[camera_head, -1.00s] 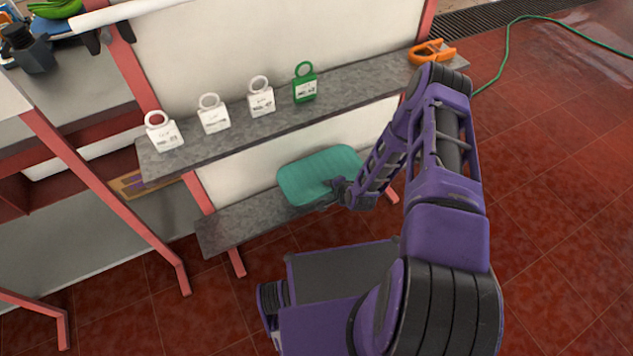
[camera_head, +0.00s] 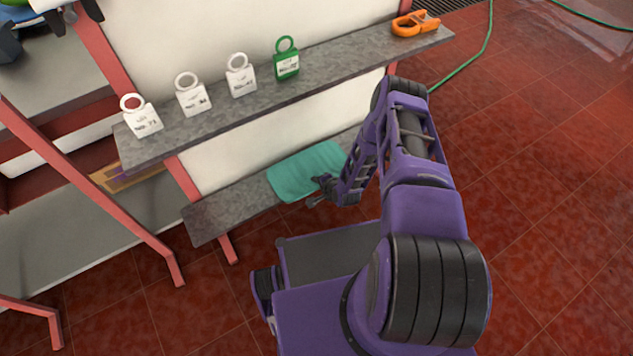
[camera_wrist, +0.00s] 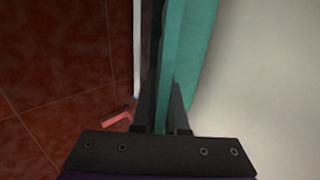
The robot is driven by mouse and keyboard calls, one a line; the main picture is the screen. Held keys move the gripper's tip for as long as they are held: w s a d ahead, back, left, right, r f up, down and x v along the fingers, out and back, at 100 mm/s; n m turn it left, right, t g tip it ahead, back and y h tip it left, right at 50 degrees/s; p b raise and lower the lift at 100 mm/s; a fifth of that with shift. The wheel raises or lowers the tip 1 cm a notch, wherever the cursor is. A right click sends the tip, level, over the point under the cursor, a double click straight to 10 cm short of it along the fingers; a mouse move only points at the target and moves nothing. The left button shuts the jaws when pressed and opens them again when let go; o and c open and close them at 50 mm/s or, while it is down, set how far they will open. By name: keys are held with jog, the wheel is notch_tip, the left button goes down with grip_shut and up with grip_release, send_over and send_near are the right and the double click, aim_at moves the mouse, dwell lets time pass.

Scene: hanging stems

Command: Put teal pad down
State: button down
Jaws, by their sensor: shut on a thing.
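The teal pad (camera_head: 305,170) is a flat rounded slab in the head view, at the lower grey shelf (camera_head: 212,219). My gripper (camera_head: 322,184) is at the pad's front right edge. In the wrist view the pad (camera_wrist: 196,50) stands edge-on between the two dark fingers, and my gripper (camera_wrist: 161,115) is shut on its edge. Whether the pad's underside touches the lower shelf cannot be told.
The upper shelf (camera_head: 340,62) above the pad bears several white tags, a green tag (camera_head: 286,60) and an orange clamp (camera_head: 415,23). A pale wall panel stands behind the shelves. Red tiled floor (camera_head: 540,220) is open at right.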

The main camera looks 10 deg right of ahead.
jog(key=c, duration=0.9)
grip_release()
jog(key=shift+f, duration=0.1)
jog(key=shift+c, duration=0.2)
jog(key=p+v, duration=0.2)
jog(key=v, duration=1)
jog(key=shift+p, duration=0.3)
